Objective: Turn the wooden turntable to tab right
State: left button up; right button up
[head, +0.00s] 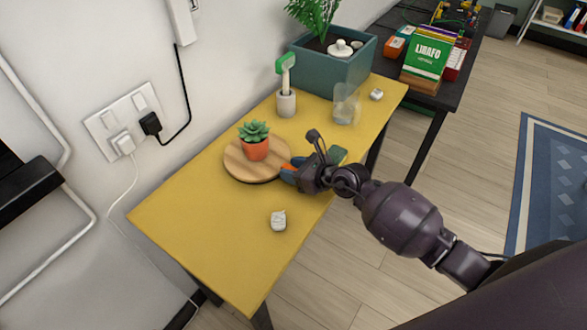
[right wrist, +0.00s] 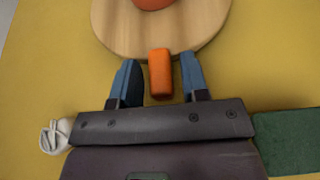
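The round wooden turntable (head: 238,170) lies on the yellow table, with a small succulent in an orange pot (head: 256,149) standing on it. In the right wrist view the turntable (right wrist: 105,25) is at the top, and its orange tab (right wrist: 160,74) points toward my right gripper (right wrist: 160,70). The blue fingers are open, one on each side of the tab, with a gap showing on both sides. In the head view my right gripper (head: 288,169) is at the turntable's right edge and partly hides the tab. My left gripper is not in view.
A white crumpled item (head: 278,221) lies on the table near the gripper. A green item (head: 337,154) lies behind the gripper. A grey holder with a green-headed tool (head: 286,102), a translucent cup (head: 346,106) and a teal planter (head: 330,72) stand farther back. The table's front-left is clear.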

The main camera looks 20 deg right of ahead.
grip_shut()
jog(key=shift+w+d+r, duration=0.15)
jog(key=shift+w+d, duration=0.45)
jog(key=shift+d, duration=0.15)
jog(key=shift+o, duration=1)
grip_release()
jog(key=shift+a, duration=0.1)
jog(key=shift+s, duration=0.1)
jog(key=p+v, duration=0.1)
jog(key=v, duration=0.9)
jog(key=shift+s+d, duration=0.2)
jog(key=shift+d, duration=0.1)
